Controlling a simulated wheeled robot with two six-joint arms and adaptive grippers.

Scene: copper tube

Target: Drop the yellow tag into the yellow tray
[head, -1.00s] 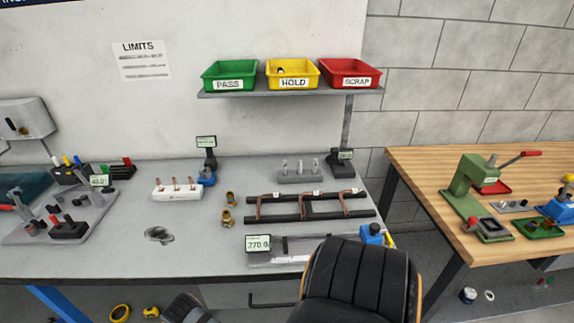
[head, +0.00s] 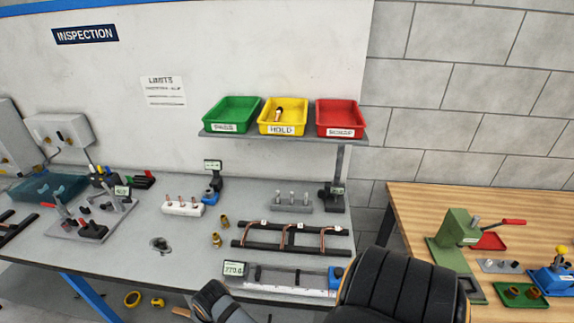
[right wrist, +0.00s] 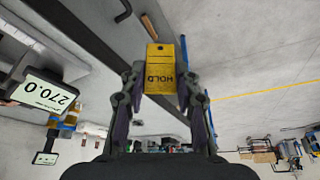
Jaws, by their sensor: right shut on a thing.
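My right gripper (right wrist: 164,88) is shut on the yellow tag (right wrist: 162,58) in the right wrist view. The tag has a small hole and the word HOLD, which reads upside down. The yellow tray (head: 262,124), labelled HOLD, stands on the wall shelf in the head view, between the green and red trays. A small copper-coloured piece with a dark end (head: 279,112) lies in it. The right gripper and tag do not show in the head view. My left gripper is in neither current view.
The green tray (head: 211,123) and red tray (head: 358,117) flank the yellow one on the grey shelf (head: 300,138). Below, the grey bench (head: 130,235) holds a copper tube rack (head: 292,238), gauges and fittings. A wooden bench (head: 420,200) stands at the right.

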